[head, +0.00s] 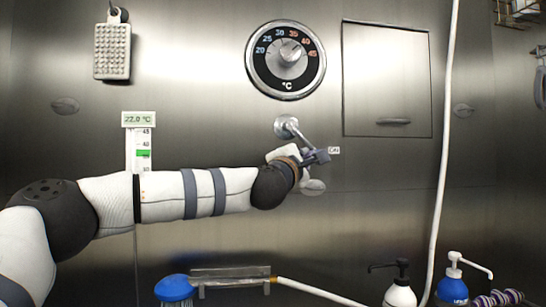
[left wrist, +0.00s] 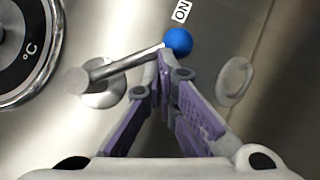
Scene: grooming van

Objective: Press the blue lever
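The lever has a round chrome mount (head: 286,126) on the steel wall and a chrome rod slanting down to the right in the head view. In the left wrist view its blue ball knob (left wrist: 178,41) is at the end of the rod (left wrist: 128,64), beside the ON label. My left gripper (head: 318,156) is at the lever's end and hides the knob in the head view. In the left wrist view its purple fingers (left wrist: 165,72) come together at the tips, right by the rod and knob; I cannot tell whether they touch. My right gripper is not in view.
A temperature dial (head: 286,60) is above the lever, and a closed wall panel (head: 385,80) is to its upper right. A white hose (head: 441,130) hangs at the right. Pump bottles (head: 400,290) and a blue brush (head: 174,289) are along the bottom.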

